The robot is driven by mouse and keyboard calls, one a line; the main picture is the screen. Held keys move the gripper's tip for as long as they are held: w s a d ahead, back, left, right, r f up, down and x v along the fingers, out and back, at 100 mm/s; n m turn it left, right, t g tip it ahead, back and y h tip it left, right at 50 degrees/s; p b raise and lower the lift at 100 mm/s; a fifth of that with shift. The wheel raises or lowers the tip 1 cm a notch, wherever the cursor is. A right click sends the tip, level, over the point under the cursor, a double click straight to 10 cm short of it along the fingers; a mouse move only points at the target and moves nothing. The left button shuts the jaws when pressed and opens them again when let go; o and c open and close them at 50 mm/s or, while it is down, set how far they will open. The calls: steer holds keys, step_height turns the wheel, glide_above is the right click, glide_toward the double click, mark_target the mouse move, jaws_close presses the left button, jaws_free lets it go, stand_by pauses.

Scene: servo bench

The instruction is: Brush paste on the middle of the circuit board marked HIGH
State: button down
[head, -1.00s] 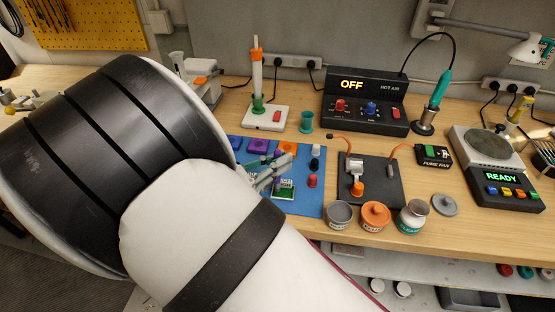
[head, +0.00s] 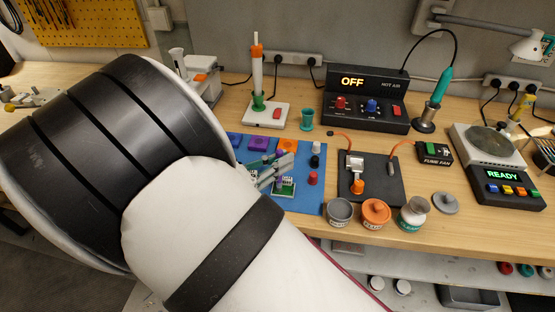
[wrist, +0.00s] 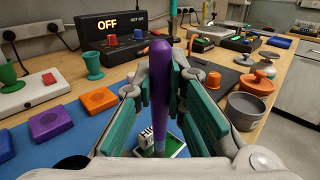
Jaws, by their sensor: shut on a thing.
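My gripper (wrist: 163,85) is shut on a purple-handled brush (wrist: 160,70), which stands nearly upright between the green finger pads. In the head view my gripper (head: 274,170) is over the blue mat, partly hidden by my arm. A small green circuit board (head: 286,192) with a white tag lies on the mat just below the fingers. In the wrist view the board (wrist: 174,147) is behind the brush's lower end, and its tag (wrist: 146,138) is only partly readable, starting like "HI". The brush tip is hidden, so I cannot tell whether it touches the board.
The blue mat (head: 312,204) also bears purple and orange blocks and small caps. To its right are a dark mat (head: 388,194), a grey pot (head: 340,213), an orange pot (head: 375,215) and a jar (head: 413,214). The hot-air unit (head: 365,100) reading OFF stands behind.

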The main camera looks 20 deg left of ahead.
steer(key=shift+w+d+p, duration=0.25)
steer(key=shift+d+p, duration=0.05)
steer(key=shift+d, duration=0.8)
steer(key=shift+a, duration=0.1)
steer(key=shift+s+a, duration=0.15)
steer(key=shift+a, duration=0.4)
steer(key=shift+s+a, duration=0.15)
steer(key=shift+a, duration=0.4)
steer(key=shift+w+d, duration=0.15)
steer(key=shift+d, duration=0.45)
steer(key=shift+w+d, duration=0.15)
steer(key=shift+d, duration=0.45)
steer(key=shift+s+a, duration=0.15)
steer(key=shift+a, duration=0.45)
steer(key=shift+s+a, duration=0.15)
steer(key=shift+a, duration=0.45)
